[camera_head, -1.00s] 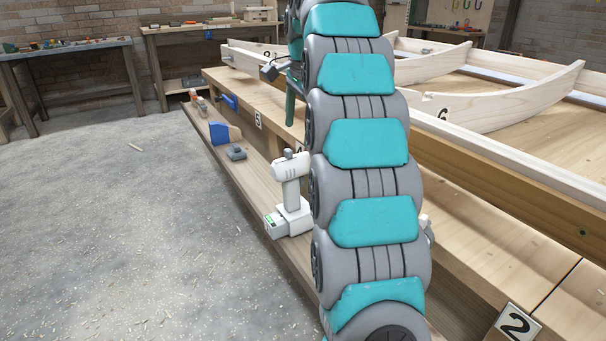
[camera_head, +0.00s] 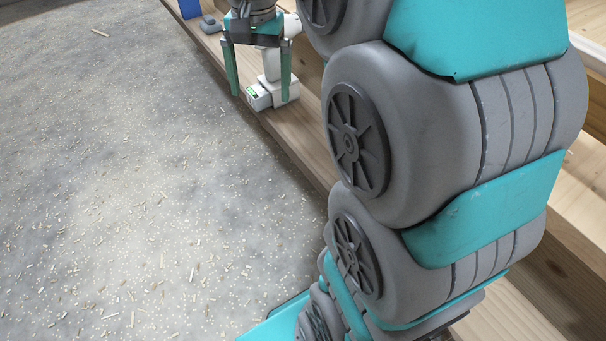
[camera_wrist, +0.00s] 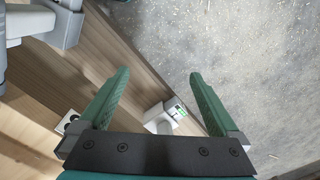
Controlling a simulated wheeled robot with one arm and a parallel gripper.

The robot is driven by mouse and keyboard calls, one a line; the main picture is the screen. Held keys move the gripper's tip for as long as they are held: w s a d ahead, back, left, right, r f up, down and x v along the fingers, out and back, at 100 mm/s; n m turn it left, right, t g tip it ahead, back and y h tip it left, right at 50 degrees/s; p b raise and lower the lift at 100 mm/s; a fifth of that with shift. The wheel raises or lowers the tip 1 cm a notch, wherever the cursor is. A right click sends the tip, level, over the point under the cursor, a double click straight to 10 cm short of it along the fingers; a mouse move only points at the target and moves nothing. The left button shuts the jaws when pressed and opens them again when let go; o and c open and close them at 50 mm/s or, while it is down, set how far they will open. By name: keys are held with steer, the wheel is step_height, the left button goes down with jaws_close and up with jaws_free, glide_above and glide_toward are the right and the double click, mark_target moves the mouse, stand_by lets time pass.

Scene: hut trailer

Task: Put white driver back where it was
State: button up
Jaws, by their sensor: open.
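The white driver (camera_head: 268,92) stands upright on the wooden ledge (camera_head: 300,138) in the head view. Its grey-white base with a green mark sits near the ledge's outer edge, and its top is hidden behind my gripper (camera_head: 259,88). My gripper is open, its green fingers pointing down, one on each side of the driver in the picture. In the wrist view the driver's base (camera_wrist: 162,118) shows between the fingers of my gripper (camera_wrist: 158,78), partly hidden by the gripper's dark plate. I cannot tell whether a finger touches it.
A grey item (camera_head: 211,24) and a blue thing (camera_head: 190,8) stand farther along the ledge. A white and grey object (camera_wrist: 62,22) is cut off at the wrist view's top left. The floor (camera_head: 130,200) beside the ledge is clear except for wood chips.

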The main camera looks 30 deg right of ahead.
steer(key=s+a+f+n+g, duration=0.1)
steer(key=s+a+f+n, duration=0.1)
steer(key=s+f+n, duration=0.2)
steer(key=s+a+f+n, duration=0.3)
steer(key=s+f, duration=0.7)
steer(key=s, duration=0.8)
steer(key=shift+s+n+g, duration=0.15)
steer(key=shift+n+g, duration=0.25)
steer(key=shift+n, duration=0.2)
